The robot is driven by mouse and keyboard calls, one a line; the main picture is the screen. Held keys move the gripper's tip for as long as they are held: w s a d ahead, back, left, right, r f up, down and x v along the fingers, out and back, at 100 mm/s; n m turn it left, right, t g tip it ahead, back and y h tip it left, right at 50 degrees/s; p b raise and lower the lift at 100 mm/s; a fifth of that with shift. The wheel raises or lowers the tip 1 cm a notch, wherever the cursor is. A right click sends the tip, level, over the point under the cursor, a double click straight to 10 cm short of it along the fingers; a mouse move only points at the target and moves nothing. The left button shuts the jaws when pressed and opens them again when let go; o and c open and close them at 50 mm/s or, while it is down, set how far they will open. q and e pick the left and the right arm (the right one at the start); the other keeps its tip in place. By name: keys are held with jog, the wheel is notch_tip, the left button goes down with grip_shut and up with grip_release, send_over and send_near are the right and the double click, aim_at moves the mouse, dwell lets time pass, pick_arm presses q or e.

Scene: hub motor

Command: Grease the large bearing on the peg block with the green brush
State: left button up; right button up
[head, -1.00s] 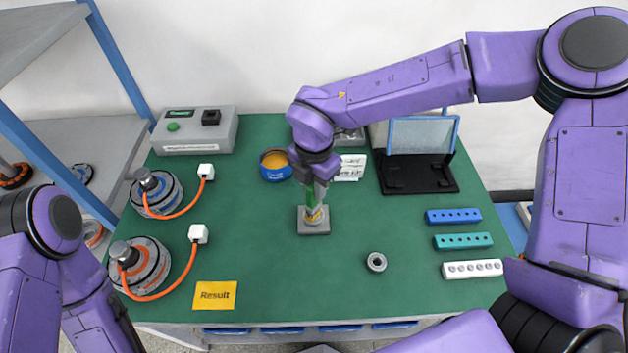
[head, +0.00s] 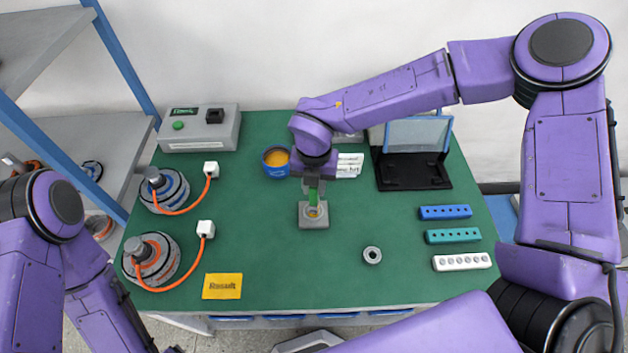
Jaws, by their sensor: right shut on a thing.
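The grey peg block (head: 313,223) stands on the green mat near the middle of the table. A bearing on it shows only as a small ring with an orange-yellow tint (head: 314,212), partly hidden by the brush. My right gripper (head: 313,187) points down above the block, shut on the green brush (head: 313,195). The brush's lower end is at the bearing; whether it touches cannot be told. A blue tin of orange-yellow grease (head: 276,161) stands just behind and left of the gripper. My left arm is at the left edge; its gripper is not clearly visible.
A loose grey ring (head: 372,255) lies right of the block. Blue (head: 445,212), teal (head: 452,236) and white (head: 462,262) hole strips lie at the right. Two hub motors (head: 151,258) with orange cables stand at the left. A yellow Result card (head: 222,286) lies in front.

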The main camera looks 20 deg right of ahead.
jog(key=shift+f+m+b, duration=0.2)
jog(key=shift+m+b, duration=0.6)
jog(key=shift+m, duration=0.1)
jog(key=m+b, duration=0.4)
jog(key=m, duration=0.2)
jog(key=shift+r+b, duration=0.1)
jog(key=shift+b, duration=0.2)
jog(key=shift+r, duration=0.1)
jog(key=shift+s+r+n+p, duration=0.1)
jog(key=shift+n+p, duration=0.4)
jog(key=shift+p, duration=0.2)
jog(key=n+p, duration=0.5)
jog(key=shift+n, duration=0.4)
grip_shut()
jog(key=shift+n+p, duration=0.3)
jog(key=shift+n, duration=0.2)
